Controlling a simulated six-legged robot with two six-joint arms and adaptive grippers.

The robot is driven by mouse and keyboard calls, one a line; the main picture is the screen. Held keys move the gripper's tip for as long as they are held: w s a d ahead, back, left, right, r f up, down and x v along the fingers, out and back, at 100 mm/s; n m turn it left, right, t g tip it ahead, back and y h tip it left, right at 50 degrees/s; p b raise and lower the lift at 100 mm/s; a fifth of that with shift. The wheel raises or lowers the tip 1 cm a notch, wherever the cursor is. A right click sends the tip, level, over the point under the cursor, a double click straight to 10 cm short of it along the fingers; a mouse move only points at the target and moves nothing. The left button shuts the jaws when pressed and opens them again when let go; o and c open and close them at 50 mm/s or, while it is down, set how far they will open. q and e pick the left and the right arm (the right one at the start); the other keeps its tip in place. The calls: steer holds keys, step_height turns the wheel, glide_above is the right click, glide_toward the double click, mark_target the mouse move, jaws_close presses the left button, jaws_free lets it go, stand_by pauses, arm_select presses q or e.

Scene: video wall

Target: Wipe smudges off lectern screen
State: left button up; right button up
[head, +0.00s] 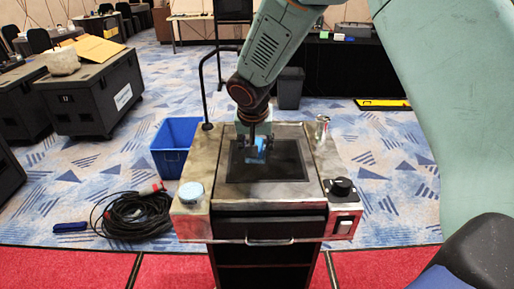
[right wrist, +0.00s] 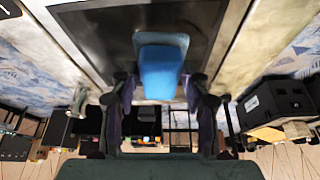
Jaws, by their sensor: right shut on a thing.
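The lectern (head: 315,193) stands in the middle of the head view, with its dark screen (head: 285,170) set in the sloped top. My right gripper (head: 256,143) is over the upper left part of the screen. It is shut on a blue wiping pad (head: 262,144). In the right wrist view, the blue pad (right wrist: 160,72) lies between the fingers of my right gripper (right wrist: 161,90), against the dark screen (right wrist: 105,30). I cannot tell whether the pad touches the glass. No smudges can be made out on the visible screen. My left gripper is not in view.
A gooseneck stem (head: 204,85) rises at the back left. A blue bin (head: 172,143) and coiled cable (head: 135,215) lie left on the floor.

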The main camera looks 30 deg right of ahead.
steer(key=v, duration=0.1)
steer(key=p+v, duration=0.1)
steer(key=v, duration=0.1)
steer(key=shift+w+a, duration=0.1)
steer(key=shift+w, duration=0.15)
steer(key=shift+w+d+f, duration=0.2)
steer(key=shift+d+f, duration=0.05)
steer(key=shift+d, duration=0.1)
